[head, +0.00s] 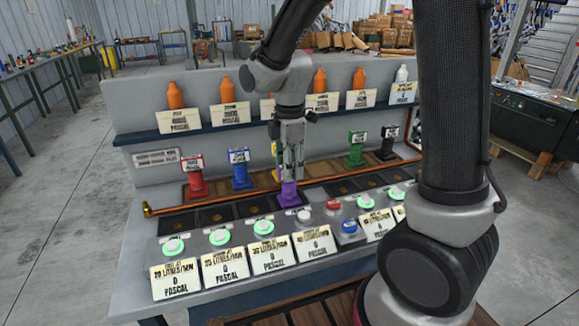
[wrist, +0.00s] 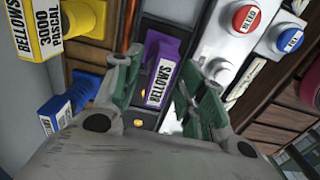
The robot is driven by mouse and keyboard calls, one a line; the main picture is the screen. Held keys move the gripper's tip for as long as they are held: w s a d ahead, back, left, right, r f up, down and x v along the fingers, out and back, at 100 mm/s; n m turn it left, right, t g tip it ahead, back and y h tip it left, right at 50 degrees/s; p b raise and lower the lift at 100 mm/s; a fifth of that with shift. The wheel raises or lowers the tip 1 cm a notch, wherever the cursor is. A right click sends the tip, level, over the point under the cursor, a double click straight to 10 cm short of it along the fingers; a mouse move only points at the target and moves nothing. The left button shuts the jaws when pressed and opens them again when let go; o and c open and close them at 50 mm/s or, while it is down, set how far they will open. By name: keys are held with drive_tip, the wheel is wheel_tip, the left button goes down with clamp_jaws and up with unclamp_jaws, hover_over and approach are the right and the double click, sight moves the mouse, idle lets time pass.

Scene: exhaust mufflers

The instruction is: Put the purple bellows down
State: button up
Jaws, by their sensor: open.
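The purple bellows (head: 288,194) stands on the bench's front row of dark slots, right below my gripper (head: 292,172). In the wrist view the purple bellows (wrist: 165,50) shows its white BELLOWS label between the two green-grey fingers of my gripper (wrist: 157,80). The fingers are spread, with one on each side of it. I cannot tell whether either finger touches it. Its underside is hidden.
Red (head: 195,178), blue (head: 240,170), green (head: 356,149) and black (head: 387,143) bellows stand on the wooden rack behind. A yellow one (wrist: 45,30) is close by. Lit buttons and label cards line the front. Orange bottles stand on the upper shelf (head: 180,134).

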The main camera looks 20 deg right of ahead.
wheel_tip(320, 180, up, 11)
drive_tip(key=s+d+r+m+t, duration=0.1)
drive_tip(key=s+d+m+t, duration=0.1)
drive_tip(key=s+d+m, duration=0.5)
drive_tip(key=s+d+r+m+t, duration=0.2)
drive_tip(key=s+d+m, duration=0.6)
drive_tip(key=s+m, duration=0.3)
drive_tip(key=shift+s+r, duration=0.3)
drive_tip(key=shift+s, duration=0.2)
idle(1.0)
